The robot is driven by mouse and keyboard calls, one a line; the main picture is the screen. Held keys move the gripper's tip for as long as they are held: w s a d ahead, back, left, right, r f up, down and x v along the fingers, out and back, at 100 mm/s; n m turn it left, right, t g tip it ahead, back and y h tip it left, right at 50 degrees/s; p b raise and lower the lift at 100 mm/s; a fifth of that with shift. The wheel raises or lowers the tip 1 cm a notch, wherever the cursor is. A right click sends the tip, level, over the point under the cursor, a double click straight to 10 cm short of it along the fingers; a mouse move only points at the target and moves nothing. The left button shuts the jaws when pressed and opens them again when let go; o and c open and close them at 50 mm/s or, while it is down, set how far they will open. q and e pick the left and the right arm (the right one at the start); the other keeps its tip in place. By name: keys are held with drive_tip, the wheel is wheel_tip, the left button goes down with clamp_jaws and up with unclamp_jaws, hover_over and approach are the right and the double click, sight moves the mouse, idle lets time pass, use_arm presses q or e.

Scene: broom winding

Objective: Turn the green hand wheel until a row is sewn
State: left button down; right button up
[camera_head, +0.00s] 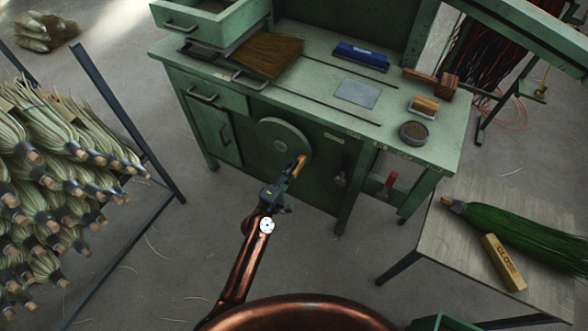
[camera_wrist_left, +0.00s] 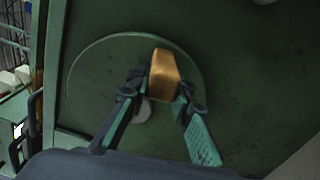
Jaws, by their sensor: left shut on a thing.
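The green hand wheel (camera_head: 281,146) is a round disc on the front of the green sewing bench (camera_head: 232,103). It also shows in the left wrist view (camera_wrist_left: 100,75). Its orange-brown wooden handle (camera_head: 301,161) sticks out at the wheel's lower right in the head view. In the left wrist view the handle (camera_wrist_left: 163,66) is between the fingertips. My left gripper (camera_head: 295,170) is shut on this handle, with a finger on each side. The fingers hide part of the wheel. My right gripper is not in view.
On the bench top lie a flat broom head (camera_head: 267,57), a blue brush (camera_head: 361,55), a wooden mallet (camera_head: 436,80) and a round tin (camera_head: 413,132). A rack of brooms (camera_head: 50,165) stands left.

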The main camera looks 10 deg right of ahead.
use_arm(q)
drive_tip(key=c, duration=1.7)
unclamp_jaws()
drive_tip(key=v, duration=1.2)
drive_tip(key=shift+f, duration=0.1)
